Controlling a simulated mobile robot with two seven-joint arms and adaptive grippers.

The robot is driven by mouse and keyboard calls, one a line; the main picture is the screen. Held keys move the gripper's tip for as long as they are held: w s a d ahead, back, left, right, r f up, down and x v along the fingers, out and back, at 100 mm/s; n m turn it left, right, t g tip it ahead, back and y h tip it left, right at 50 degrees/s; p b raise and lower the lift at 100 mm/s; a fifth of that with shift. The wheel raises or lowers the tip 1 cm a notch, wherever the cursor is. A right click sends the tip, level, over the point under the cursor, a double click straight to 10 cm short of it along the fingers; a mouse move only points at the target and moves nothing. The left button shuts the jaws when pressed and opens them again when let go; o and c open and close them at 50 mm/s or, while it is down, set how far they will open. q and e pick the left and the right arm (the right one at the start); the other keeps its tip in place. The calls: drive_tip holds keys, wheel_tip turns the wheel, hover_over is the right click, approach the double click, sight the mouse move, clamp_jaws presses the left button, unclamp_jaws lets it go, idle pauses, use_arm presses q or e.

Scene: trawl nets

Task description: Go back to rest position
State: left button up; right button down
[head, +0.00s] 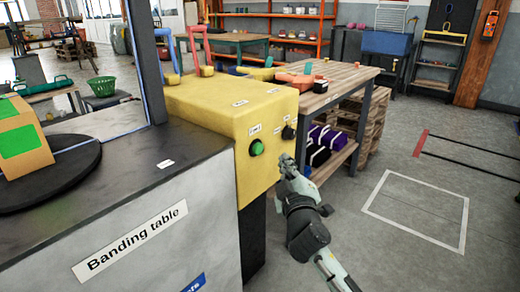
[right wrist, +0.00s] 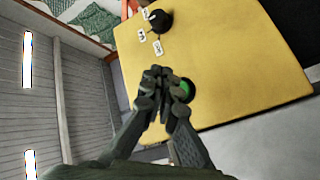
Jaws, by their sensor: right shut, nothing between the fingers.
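My right gripper (head: 287,163) is in front of the yellow machine box (head: 215,105), a little right of and below its green button (head: 257,147). In the right wrist view my right gripper (right wrist: 162,85) has its fingertips together with nothing between them. There it overlaps the left side of the green button (right wrist: 186,90); I cannot tell if it touches. A black knob (head: 289,132) sits right of the button, and it also shows in the right wrist view (right wrist: 160,20). My left gripper is not in view.
The banding table (head: 130,215) stands at the left with a cardboard box (head: 22,138) on a dark round plate. A wooden workbench (head: 345,82) with bags below stands behind the yellow box. The floor at the right is open, with a white marked square (head: 415,210).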

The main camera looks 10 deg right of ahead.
idle(0.4)
